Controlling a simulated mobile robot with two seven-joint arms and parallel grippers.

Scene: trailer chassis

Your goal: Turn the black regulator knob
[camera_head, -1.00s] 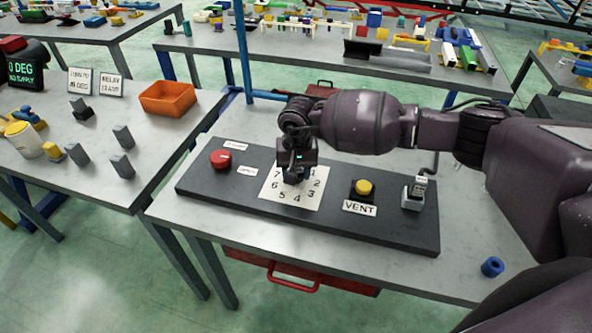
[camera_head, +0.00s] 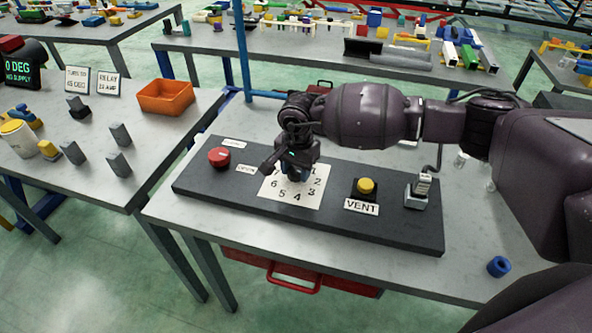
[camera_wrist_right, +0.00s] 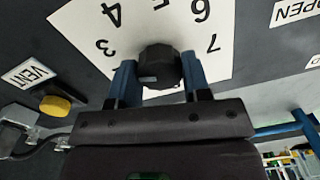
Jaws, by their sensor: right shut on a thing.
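The black regulator knob (camera_wrist_right: 158,66) sits at the middle of a white number dial (camera_wrist_right: 85,30) in the right wrist view. My right gripper (camera_wrist_right: 158,80) has its two blue fingers on either side of the knob and is shut on it. In the head view my right gripper (camera_head: 295,172) points down over the dial (camera_head: 292,198) and hides most of the knob. The dial's numbers 2 to 6 show around it. My left gripper is not in view.
The dark panel (camera_head: 220,193) also bears a red button (camera_head: 219,157), a yellow VENT button (camera_head: 366,186) and a grey switch (camera_head: 417,190). A blue ring (camera_head: 498,266) lies at the table's right front. An orange bin (camera_head: 165,97) stands on the left table.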

